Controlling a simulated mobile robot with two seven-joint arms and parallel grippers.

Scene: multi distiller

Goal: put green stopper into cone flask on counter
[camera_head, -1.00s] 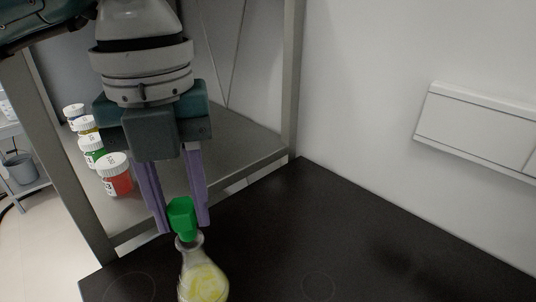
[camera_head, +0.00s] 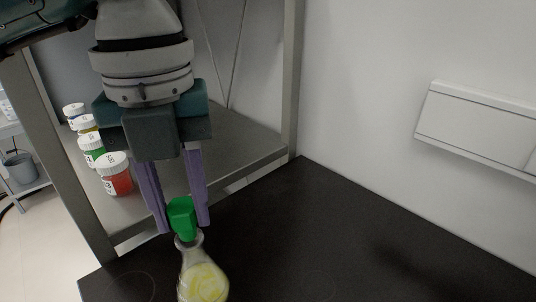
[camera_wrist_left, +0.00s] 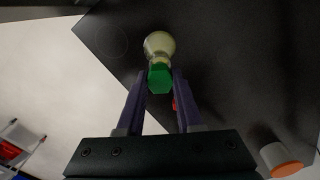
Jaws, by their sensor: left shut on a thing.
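The green stopper (camera_head: 181,217) is held between the purple fingers of my left gripper (camera_head: 184,228), which points down. The stopper is upright, and its lower end is at the mouth of the cone flask (camera_head: 203,282). I cannot tell how deep it sits in the neck. The flask is clear glass with yellow contents and stands on the dark counter; its base is cut off by the lower picture edge. In the left wrist view the stopper (camera_wrist_left: 160,78) covers the flask's neck, with the round flask body (camera_wrist_left: 159,44) behind it. My right gripper is out of view.
Several lidded jars with coloured labels, such as a red one (camera_head: 116,174), stand on a grey metal shelf (camera_head: 238,135) at the left. The dark counter (camera_head: 330,235) is clear to the right of the flask. A white wall bounds the counter's far side.

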